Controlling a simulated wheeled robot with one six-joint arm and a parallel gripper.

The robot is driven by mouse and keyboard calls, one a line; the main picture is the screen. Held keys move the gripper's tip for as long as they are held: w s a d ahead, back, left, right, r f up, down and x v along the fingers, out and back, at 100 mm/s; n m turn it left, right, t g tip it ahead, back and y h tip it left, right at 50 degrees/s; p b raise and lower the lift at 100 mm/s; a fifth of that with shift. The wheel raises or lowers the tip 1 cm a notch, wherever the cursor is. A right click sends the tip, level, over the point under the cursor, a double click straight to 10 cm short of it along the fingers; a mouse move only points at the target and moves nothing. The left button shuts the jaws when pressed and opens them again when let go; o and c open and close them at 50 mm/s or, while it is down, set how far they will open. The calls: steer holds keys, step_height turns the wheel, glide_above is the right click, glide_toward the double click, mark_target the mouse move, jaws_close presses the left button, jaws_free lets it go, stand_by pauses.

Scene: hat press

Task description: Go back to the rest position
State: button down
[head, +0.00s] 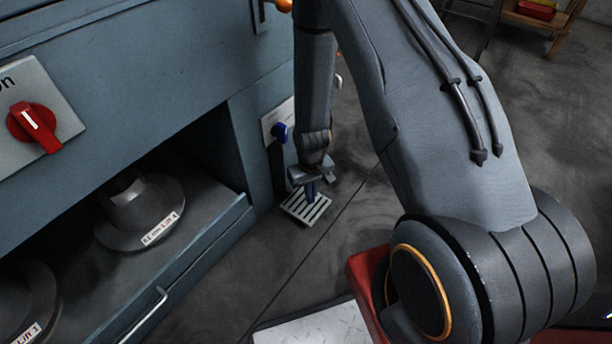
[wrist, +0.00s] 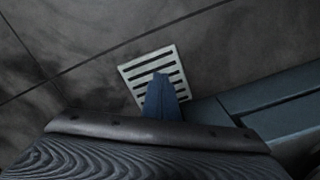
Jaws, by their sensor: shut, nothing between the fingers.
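My gripper (head: 311,190) hangs at the end of my arm, pointing down beside the right side of the blue-grey press cabinet (head: 140,75). Its blue fingers are together with nothing between them. They show in the wrist view (wrist: 161,95) in front of a white slotted floor grate (wrist: 138,67).
A wooden stand (head: 540,22) is at the upper right. Dark floor (head: 290,280) is clear between.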

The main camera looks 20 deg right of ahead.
steer(key=shift+r, duration=0.1)
steer(key=s+a+r+n, duration=0.1)
steer(key=a+r, duration=0.4)
steer(key=r, duration=0.4)
steer(key=s+a+r+n, duration=0.1)
steer(key=s+a+r, duration=0.1)
steer(key=a+r, duration=0.45)
steer(key=s+a+r, duration=0.1)
steer(key=a+r, duration=0.3)
steer(key=r, duration=0.6)
steer(key=s+a+r+n+y, duration=0.1)
steer(key=s+a+r+n, duration=0.15)
steer(key=s+r, duration=0.7)
steer(key=s+a+r+n+y, duration=0.1)
steer(key=s+a+r, duration=0.2)
steer(key=s+r, duration=0.65)
steer(key=d+r+m+p, duration=0.2)
steer(key=d+r+p, duration=0.5)
steer(key=p, duration=0.6)
steer(key=s+d+r+m+h+p, duration=0.1)
steer(key=d+r+m+p, duration=0.1)
steer(key=d+r+p, duration=0.5)
steer(key=s+d+r+m+h+p, duration=0.1)
steer(key=d+r+m+p, duration=0.1)
steer(key=d+r+p, duration=0.5)
step_height(320, 180, up, 6)
steer(key=p, duration=1.1)
steer(key=shift+r+m+p, duration=0.2)
steer(key=shift+m+p, duration=0.1)
steer(key=shift+m, duration=0.05)
